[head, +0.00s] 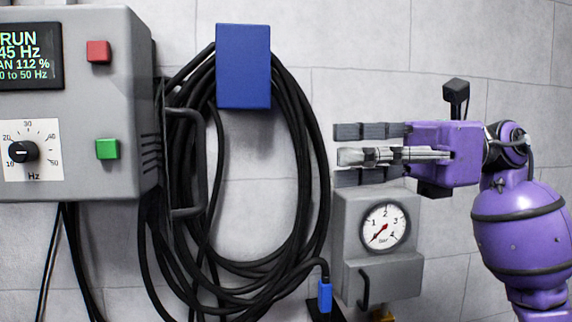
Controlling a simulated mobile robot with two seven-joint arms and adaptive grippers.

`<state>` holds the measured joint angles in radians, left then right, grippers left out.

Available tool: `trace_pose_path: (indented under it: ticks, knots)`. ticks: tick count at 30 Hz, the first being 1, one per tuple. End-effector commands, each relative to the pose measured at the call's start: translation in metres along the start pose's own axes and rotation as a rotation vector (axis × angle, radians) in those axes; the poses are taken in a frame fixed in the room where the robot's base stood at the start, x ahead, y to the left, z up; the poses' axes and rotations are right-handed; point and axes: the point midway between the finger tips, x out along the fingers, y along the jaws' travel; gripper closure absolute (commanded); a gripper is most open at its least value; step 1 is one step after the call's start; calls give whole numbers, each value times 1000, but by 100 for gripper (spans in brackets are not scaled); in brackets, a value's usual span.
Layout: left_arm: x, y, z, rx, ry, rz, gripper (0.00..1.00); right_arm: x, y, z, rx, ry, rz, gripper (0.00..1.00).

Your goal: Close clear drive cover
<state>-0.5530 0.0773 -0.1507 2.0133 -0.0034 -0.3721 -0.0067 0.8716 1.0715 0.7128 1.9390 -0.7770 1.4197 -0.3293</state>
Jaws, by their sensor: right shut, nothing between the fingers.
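A grey drive box (112,130) with a lit display (28,55) hangs on the wall at the left of the head view. A dark upright bar handle (200,160) stands off its right side, in front of black cables. I cannot clearly make out the clear cover itself; whether the handle belongs to it I cannot tell. My right gripper (342,155) is shut and empty, pointing left. It is well to the right of the handle, above a gauge box. My left gripper is not in view.
Black cables (317,185) hang in a large coil from a blue holder (243,66) between the drive box and my right gripper. A grey box with a round gauge (385,226) is just below my gripper. The wall above the gripper is clear.

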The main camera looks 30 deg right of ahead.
Motion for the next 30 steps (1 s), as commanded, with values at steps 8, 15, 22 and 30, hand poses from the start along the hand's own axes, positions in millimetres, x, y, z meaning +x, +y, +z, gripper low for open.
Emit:
trace_pose_path:
  ticks: [8, 15, 22, 30]
  knots:
    - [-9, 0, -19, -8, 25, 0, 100, 52, 3, 5, -3, -4, 7, 100]
    - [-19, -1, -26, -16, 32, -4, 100, 101, 3, 6, -2, -6, 6, 100]
    - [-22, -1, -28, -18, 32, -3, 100, 128, 2, 4, 3, -7, 4, 100]
    - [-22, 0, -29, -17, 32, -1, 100, 134, 0, 1, 5, -5, 3, 100]
